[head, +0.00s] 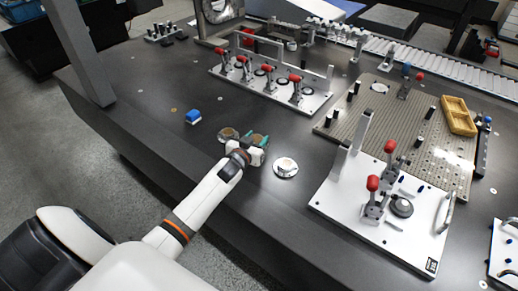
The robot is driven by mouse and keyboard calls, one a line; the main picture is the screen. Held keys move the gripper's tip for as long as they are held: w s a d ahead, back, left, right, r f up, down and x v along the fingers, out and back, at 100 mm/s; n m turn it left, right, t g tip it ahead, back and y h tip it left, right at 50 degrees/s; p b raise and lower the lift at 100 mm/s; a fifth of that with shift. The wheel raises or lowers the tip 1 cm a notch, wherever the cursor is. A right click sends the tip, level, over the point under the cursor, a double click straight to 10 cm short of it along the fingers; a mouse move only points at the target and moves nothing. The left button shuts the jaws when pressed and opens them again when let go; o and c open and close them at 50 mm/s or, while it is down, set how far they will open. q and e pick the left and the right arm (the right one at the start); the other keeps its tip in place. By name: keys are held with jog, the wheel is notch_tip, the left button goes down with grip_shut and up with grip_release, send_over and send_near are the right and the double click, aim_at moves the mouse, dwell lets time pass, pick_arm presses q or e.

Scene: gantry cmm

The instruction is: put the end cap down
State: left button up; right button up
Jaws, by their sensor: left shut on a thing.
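My left gripper (246,139) is low over the dark table near its front edge, with teal showing at its fingers. It is shut on a small round brownish-grey piece (229,133), which looks like the end cap; the fingers hide part of it. I cannot tell whether the piece touches the table. A white round flanged part (285,168) sits on the table just right of the gripper, apart from it. My right gripper is not in view.
A blue block (193,117) lies to the left on the dark table (150,110). A white plate with red-handled clamps (335,205) stands to the right, another clamp fixture (310,105) behind. A perforated plate (395,125) carries a yellow tray (458,116). Bare table surrounds the blue block.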

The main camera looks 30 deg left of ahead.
pick_arm(q)
jog(key=shift+f+b, duration=0.35)
jog(key=shift+f, duration=1.55)
jog(key=shift+f, duration=0.15)
jog(key=o, duration=1.1)
jog(key=shift+r, duration=0.2)
jog(key=p+v, duration=0.1)
jog(key=v, duration=1.1)
jog(key=shift+f, duration=0.1)
